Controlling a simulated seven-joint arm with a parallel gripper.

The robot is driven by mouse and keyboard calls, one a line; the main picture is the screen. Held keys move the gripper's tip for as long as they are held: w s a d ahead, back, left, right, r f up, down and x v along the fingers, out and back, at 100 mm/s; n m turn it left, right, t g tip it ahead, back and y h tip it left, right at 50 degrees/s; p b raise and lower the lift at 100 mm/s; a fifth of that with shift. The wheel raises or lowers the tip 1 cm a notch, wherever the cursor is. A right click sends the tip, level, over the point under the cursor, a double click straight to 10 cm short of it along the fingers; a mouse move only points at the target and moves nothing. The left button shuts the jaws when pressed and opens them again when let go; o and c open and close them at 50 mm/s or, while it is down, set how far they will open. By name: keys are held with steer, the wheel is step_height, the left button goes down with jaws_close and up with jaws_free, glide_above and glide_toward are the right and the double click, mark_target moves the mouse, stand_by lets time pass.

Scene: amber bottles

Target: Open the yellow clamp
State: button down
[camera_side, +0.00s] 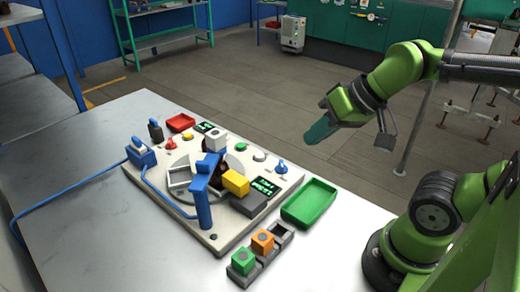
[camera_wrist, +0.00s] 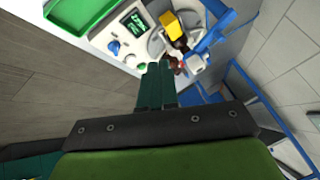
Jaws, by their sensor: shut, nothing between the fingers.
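The yellow clamp (camera_side: 235,183) is a small yellow block on the board, beside the blue post and close to a dark amber bottle (camera_side: 214,174). In the wrist view the yellow clamp (camera_wrist: 172,25) is near the top, just above the dark bottle (camera_wrist: 181,45). I cannot tell how far the clamp is closed. My gripper (camera_side: 312,137) is raised in the air to the right of and behind the board, well apart from the clamp. Its green fingers (camera_wrist: 156,68) are together and hold nothing.
The pale board (camera_side: 215,239) carries a blue arm (camera_side: 203,208), knobs, a red tray (camera_side: 181,122) and a small screen (camera_side: 268,187). A green tray (camera_side: 310,203) and a rack with green and orange cubes (camera_side: 262,242) stand beside it. Bare metal table lies left.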

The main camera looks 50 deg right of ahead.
mark_target(241, 182)
stand_by(0.4)
steer(key=c, duration=1.7)
jaws_free()
steer(key=shift+o, duration=1.3)
steer(key=shift+a+f, duration=0.2)
steer(key=shift+f, duration=0.15)
steer(key=o, duration=0.7)
steer(key=w+g, duration=0.1)
steer(key=w+a+n, duration=0.1)
steer(key=w, duration=0.1)
steer(key=w+a+g, duration=0.1)
steer(key=shift+w+f+g, duration=0.3)
steer(key=shift+w, duration=0.1)
steer(key=w+a+n+g, duration=0.1)
steer(key=w, duration=0.1)
steer(key=w+a+g+h, duration=0.1)
steer(key=w, duration=0.2)
steer(key=w+a+f+n+g, duration=0.1)
steer(key=w, duration=0.2)
steer(key=shift+w+a+f+n+g, duration=0.1)
steer(key=shift+w+a+n+g, duration=0.05)
steer(key=shift+a+n+g, duration=0.15)
steer(key=shift+g+h, duration=0.5)
steer(key=f, duration=0.5)
steer(key=w+f, duration=0.1)
steer(key=f, duration=0.9)
steer(key=shift+w+a+f, duration=0.1)
steer(key=shift+w+f, duration=0.05)
steer(key=shift+w, duration=0.25)
steer(key=shift+c, duration=0.3)
